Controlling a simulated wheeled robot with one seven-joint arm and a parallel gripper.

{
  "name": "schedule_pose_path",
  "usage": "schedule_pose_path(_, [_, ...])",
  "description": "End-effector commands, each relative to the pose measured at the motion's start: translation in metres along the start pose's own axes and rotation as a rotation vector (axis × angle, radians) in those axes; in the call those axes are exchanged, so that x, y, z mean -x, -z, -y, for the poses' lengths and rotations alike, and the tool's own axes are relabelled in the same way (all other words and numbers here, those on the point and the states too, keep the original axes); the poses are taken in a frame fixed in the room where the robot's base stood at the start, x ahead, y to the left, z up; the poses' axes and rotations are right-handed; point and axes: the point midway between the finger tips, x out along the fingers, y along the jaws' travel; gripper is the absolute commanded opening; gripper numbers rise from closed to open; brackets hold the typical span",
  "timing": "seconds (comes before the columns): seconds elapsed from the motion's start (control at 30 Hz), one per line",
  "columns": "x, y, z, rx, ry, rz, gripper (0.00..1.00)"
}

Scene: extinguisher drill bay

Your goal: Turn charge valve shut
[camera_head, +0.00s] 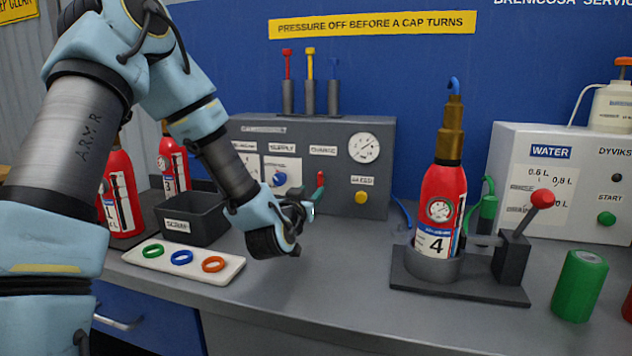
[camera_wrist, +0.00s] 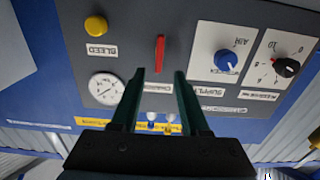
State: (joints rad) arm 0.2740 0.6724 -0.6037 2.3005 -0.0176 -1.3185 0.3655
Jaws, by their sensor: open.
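The charge valve's red lever (camera_head: 320,179) is on the front of the grey charging panel (camera_head: 376,195), below the CHARGE label. In the wrist view, which is upside down, the lever (camera_wrist: 159,54) stands upright as a narrow red bar. My gripper (camera_head: 309,209) is at the panel front, just below and beside the lever. In the wrist view my gripper (camera_wrist: 160,74) is open, with its dark green fingertips to either side of the lever's line. Nothing is held between them. Whether the fingertips overlap the lever in depth is hard to tell.
The panel carries a pressure gauge (camera_head: 364,148), a yellow bleed button (camera_head: 361,197) and a blue supply knob (camera_wrist: 226,61). A red extinguisher (camera_head: 442,197) stands in a clamp at right. A ring tray (camera_head: 226,274) and black bin (camera_head: 190,222) are left of my gripper.

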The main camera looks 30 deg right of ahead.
Motion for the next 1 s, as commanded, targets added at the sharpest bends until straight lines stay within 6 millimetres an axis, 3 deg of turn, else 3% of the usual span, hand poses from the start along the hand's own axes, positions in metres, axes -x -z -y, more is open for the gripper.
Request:
schedule_pose_path(0.2, [-0.042, 0.002, 0.000, 0.003, 0.001, 0.000, 0.45])
schedule_pose_path(0.4, [-0.067, 0.001, -0.001, 0.002, -0.001, 0.002, 0.45])
schedule_pose_path(0.83, [-0.076, 0.000, 0.000, -0.001, -0.001, 0.002, 0.44])
schedule_pose_path(1.0, [-0.076, 0.000, 0.000, 0.000, 0.000, 0.002, 0.25])
